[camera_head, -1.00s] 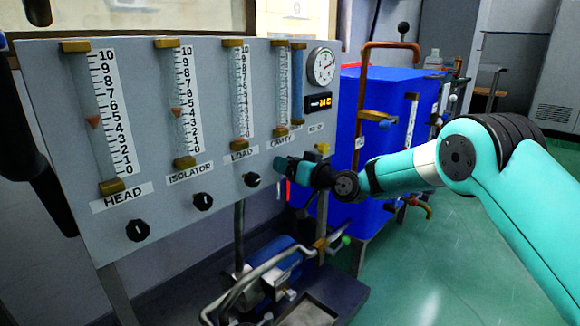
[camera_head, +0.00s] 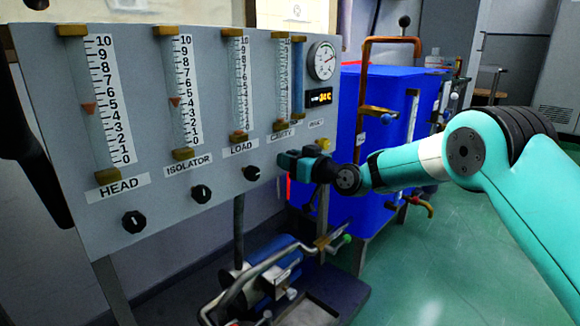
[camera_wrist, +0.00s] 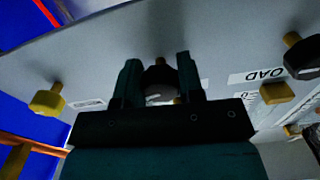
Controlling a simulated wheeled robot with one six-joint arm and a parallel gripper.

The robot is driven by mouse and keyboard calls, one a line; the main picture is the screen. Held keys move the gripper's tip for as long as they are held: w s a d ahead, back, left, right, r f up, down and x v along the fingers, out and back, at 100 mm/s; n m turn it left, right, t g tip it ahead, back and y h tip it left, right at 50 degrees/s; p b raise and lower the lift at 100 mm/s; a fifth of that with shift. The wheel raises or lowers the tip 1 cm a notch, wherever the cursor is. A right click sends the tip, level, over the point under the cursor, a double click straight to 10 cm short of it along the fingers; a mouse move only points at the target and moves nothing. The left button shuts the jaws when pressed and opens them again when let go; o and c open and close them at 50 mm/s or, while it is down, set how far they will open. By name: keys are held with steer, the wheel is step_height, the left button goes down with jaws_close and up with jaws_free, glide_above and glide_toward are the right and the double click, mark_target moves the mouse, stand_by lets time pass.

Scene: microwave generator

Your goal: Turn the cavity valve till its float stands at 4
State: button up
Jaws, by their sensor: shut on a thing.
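The cavity flowmeter (camera_head: 283,80) is a clear upright tube with a scale, at the right end of the grey panel. Its float is too small to make out, so I cannot read its level. The cavity valve knob (camera_wrist: 160,82) is dark and round and sits between my fingers in the wrist view. My gripper (camera_head: 287,161) is at the panel's lower right, below the CAVITY label (camera_head: 281,133), and hides the knob in the head view. In the wrist view my gripper (camera_wrist: 158,75) is shut on the knob, one finger on each side.
The load knob (camera_head: 251,173) is close left of my gripper. A yellow knob (camera_head: 323,144) is close right; it also shows in the wrist view (camera_wrist: 47,100). Pipes and a pump (camera_head: 275,265) stand below. A blue cabinet (camera_head: 385,130) stands behind my arm.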

steer(key=n+b, duration=0.4)
steer(key=shift+f+n, duration=0.25)
steer(key=shift+n, duration=0.05)
steer(key=shift+w+r+n+b, duration=0.1)
steer(key=shift+r+n+b, duration=0.1)
steer(key=shift+n+b, duration=1.7)
steer(key=o, duration=0.9)
steer(key=shift+d, duration=0.1)
steer(key=shift+o, duration=0.2)
steer(key=shift+d+r, duration=0.1)
steer(key=p+v, duration=0.2)
steer(key=v, duration=1.5)
steer(key=shift+p, duration=0.4)
